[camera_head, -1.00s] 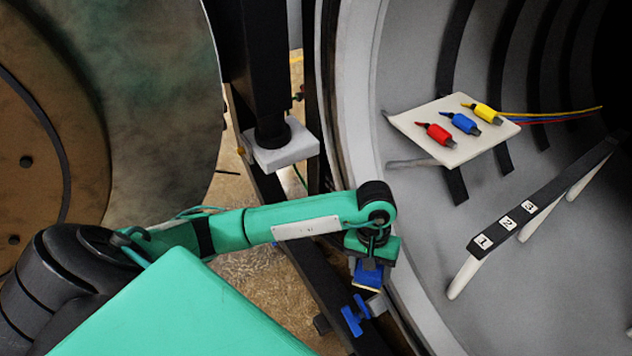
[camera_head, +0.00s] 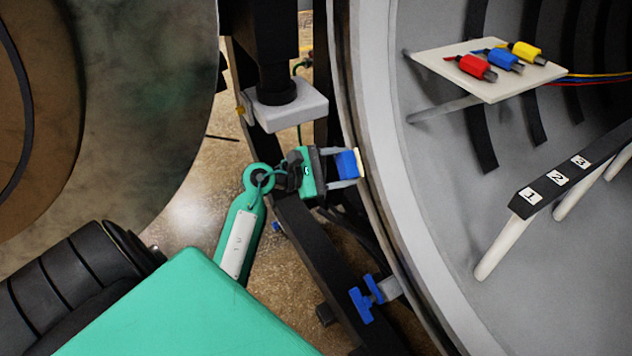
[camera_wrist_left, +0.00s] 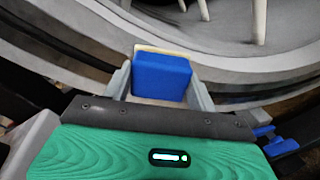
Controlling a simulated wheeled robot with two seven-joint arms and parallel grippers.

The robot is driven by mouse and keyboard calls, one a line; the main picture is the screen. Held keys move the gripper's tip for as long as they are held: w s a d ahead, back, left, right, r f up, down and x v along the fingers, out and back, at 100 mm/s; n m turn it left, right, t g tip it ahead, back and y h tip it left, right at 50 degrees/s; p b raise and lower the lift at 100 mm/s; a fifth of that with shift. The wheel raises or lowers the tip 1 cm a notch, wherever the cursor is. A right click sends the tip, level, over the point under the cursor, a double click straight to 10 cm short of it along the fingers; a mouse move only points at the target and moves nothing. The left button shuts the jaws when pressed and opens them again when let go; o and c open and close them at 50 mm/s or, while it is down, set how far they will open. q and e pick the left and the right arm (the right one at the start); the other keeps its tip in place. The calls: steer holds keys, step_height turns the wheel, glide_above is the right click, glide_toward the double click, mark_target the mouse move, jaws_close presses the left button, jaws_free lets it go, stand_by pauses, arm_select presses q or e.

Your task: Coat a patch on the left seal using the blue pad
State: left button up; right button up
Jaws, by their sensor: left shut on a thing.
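My left gripper (camera_head: 346,167) is shut on the blue pad (camera_head: 347,164), which has a cream-coloured face on its far side. The pad also shows between the two grey fingers in the left wrist view (camera_wrist_left: 161,77). The pad's cream face points at the pale round rim of the furnace opening, the seal (camera_head: 372,140), and is at or very close to its outer edge. I cannot tell whether they touch. No coated patch can be made out on the rim. My right gripper is not in view.
A white plate (camera_head: 450,68) with red, blue and yellow connectors sits inside the chamber, near a numbered black bar (camera_head: 572,172). A blue-handled clamp (camera_head: 367,298) is below the gripper. A black post with a white block (camera_head: 285,106) stands above left. The round door (camera_head: 130,110) is at left.

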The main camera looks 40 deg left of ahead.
mark_target(338, 163)
arm_select(q)
steer(key=s+a+f+n+t+y+b, duration=0.1)
steer(key=s+a+f+n+t+y, duration=0.15)
steer(key=a, duration=0.35)
steer(key=shift+m, duration=0.35)
steer(key=shift+f+p+x, duration=0.15)
steer(key=shift+p+x, duration=0.1)
steer(key=shift+x, duration=1.4)
steer(key=shift+f+p+x, duration=0.15)
steer(key=shift+p+x, duration=0.1)
steer(key=shift+x, duration=1.4)
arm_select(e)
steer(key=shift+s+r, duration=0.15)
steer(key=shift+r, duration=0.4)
arm_select(q)
steer(key=shift+s+d, duration=0.1)
steer(key=shift+d, duration=0.05)
steer(key=shift+x, duration=1)
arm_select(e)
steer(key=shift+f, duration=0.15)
arm_select(q)
steer(key=shift+r, duration=0.1)
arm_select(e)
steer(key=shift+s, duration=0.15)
